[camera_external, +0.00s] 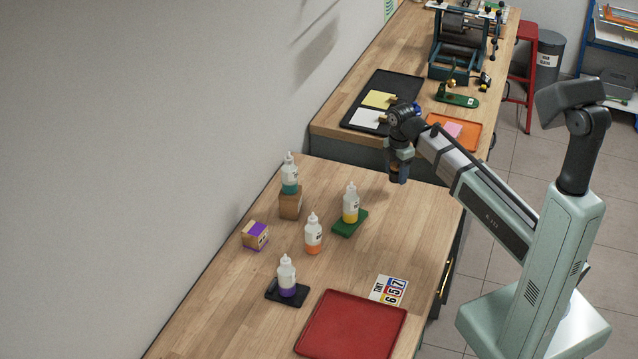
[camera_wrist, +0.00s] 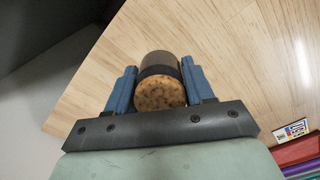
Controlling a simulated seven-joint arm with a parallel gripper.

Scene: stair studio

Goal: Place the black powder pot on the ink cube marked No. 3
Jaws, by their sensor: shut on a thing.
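My gripper (camera_external: 398,178) is shut on the black powder pot, high over the far right part of the near table. In the wrist view the pot (camera_wrist: 161,68) is a dark cylinder with a speckled cork-like end facing the camera, between the two blue fingers. In the outside view the fingers mostly hide it. A cardboard cube with purple faces (camera_external: 255,236) stands at the table's left edge, its top bare. A plain brown cube (camera_external: 290,206) stands behind it, with a teal-bottomed bottle (camera_external: 290,177) on top. I cannot read a No. 3 on either cube.
A yellow bottle (camera_external: 351,204) stands on a green pad (camera_external: 350,225), an orange one (camera_external: 313,235) on bare wood, a purple one (camera_external: 287,275) on a black pad (camera_external: 272,294). A red tray (camera_external: 350,328) and number card (camera_external: 389,290) lie in front. A wall borders the left.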

